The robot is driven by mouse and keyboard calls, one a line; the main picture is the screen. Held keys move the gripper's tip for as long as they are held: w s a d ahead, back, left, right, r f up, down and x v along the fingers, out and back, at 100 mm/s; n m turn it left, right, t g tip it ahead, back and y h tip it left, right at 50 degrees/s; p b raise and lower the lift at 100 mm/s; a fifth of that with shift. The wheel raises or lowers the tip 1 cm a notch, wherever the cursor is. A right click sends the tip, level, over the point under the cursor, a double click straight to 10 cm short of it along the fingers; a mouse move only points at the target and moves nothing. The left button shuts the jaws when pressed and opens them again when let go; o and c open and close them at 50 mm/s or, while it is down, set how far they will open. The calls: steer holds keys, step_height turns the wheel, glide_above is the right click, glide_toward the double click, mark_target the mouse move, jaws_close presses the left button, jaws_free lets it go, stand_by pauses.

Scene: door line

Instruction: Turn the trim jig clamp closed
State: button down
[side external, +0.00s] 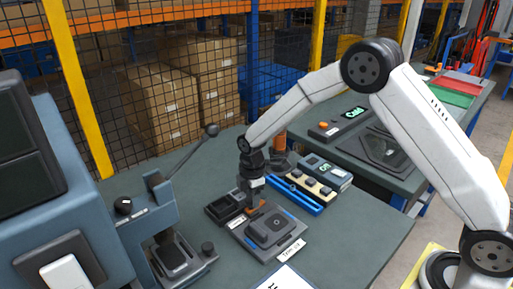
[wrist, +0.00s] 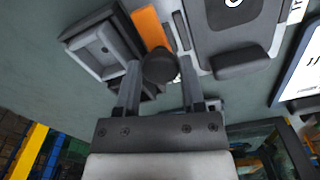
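The trim jig (side external: 292,237) is a grey plate with a dark raised block, on the bench beside a white label. Its clamp shows as an orange arm (wrist: 149,28) with a dark round knob (wrist: 159,66) in the wrist view. The orange also shows in the side view (side external: 256,209), partly hidden by my gripper (side external: 250,197). In the wrist view, my gripper (wrist: 160,72) has its two fingers apart, one on each side of the knob. A small gap shows at the left finger; contact at the right finger is unclear.
A dark open tray (side external: 221,208) sits just left of the jig. Blue rails (side external: 292,196) and a boxed device (side external: 325,172) stand behind it. A lever press (side external: 165,225) stands to the left.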

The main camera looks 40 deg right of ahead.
steer(key=shift+m, duration=0.3)
steer(key=m, duration=0.8)
steer(key=shift+s+a+m, duration=0.1)
steer(key=shift+m, duration=0.2)
steer(key=m, duration=0.4)
steer(key=shift+a+m, duration=0.1)
steer(key=shift+m, duration=2.3)
steer(key=shift+c, duration=1)
jaws_free()
